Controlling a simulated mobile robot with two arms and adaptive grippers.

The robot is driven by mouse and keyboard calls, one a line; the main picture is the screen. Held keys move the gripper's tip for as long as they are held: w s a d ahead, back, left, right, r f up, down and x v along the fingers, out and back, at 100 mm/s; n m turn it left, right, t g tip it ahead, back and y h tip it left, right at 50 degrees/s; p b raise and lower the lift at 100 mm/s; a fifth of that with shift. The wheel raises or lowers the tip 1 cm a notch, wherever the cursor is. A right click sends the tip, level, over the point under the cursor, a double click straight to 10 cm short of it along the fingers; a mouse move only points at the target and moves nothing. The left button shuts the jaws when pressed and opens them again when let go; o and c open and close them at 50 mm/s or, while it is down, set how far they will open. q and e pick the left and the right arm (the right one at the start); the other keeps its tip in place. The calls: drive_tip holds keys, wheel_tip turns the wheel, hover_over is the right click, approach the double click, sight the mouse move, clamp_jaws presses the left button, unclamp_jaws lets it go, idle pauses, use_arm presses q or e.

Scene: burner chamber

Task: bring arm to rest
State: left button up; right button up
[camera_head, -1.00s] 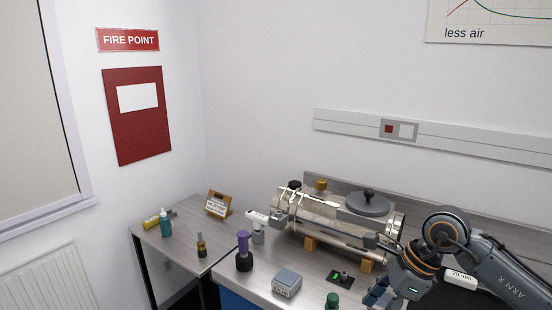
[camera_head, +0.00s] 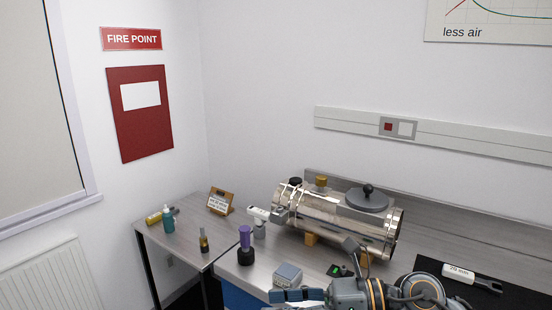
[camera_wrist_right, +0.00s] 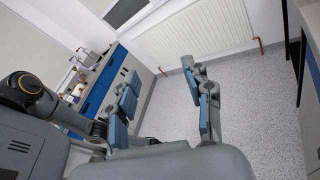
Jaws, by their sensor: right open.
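My right arm comes in at the bottom right of the head view, low in front of the bench. My right gripper (camera_head: 298,296) is at the bottom edge of that view, near the front of the bench, partly cut off. In the right wrist view my right gripper (camera_wrist_right: 165,103) has its two fingers spread wide with nothing between them, over speckled floor (camera_wrist_right: 170,112). My left gripper is not in view.
A metal burner chamber (camera_head: 335,222) lies on the bench behind my right arm. A purple-topped item (camera_head: 246,238), a grey box (camera_head: 288,275) and a 20 mm spanner (camera_head: 470,278) are near. A side table (camera_head: 185,238) holds bottles. A radiator (camera_wrist_right: 200,40) stands by the wall.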

wheel_tip(320, 180, up, 6)
drive_tip(key=w+m+t+y, duration=0.1)
drive_tip(key=m+t+y, duration=0.3)
drive_tip(key=m+t, duration=0.25)
drive_tip(key=w+d+m+t+h, duration=0.35)
drive_tip(key=d+m+t, duration=0.25)
drive_tip(key=m+t, duration=0.6)
drive_tip(key=s+d+f+m+g+h, duration=0.1)
drive_tip(key=d+f+m+g+h, duration=0.1)
drive_tip(key=d+f+m+h, duration=0.7)
drive_tip(key=d+f+m+g+h, duration=0.25)
drive_tip(key=f+m+h, duration=0.55)
drive_tip(key=m, duration=0.4)
drive_tip(key=s+d+f+m+g, duration=0.1)
drive_tip(key=s+f+m+g, duration=0.2)
drive_tip(key=s+f+g, duration=0.5)
drive_tip(key=s+d+f+m+g, duration=0.1)
drive_tip(key=s+f+m+g, duration=0.3)
drive_tip(key=s+f, duration=0.75)
drive_tip(key=s+f+g, duration=0.1)
drive_tip(key=s+f, duration=0.2)
drive_tip(key=f, duration=1)
drive_tip(key=s+f, duration=0.3)
drive_tip(key=f, duration=1)
drive_tip(key=s+d+f+g, duration=0.1)
drive_tip(key=s+d+f, duration=0.2)
drive_tip(key=s+f, duration=1.1)
drive_tip(key=shift+s+f, duration=0.25)
drive_tip(key=shift+s, duration=0.7)
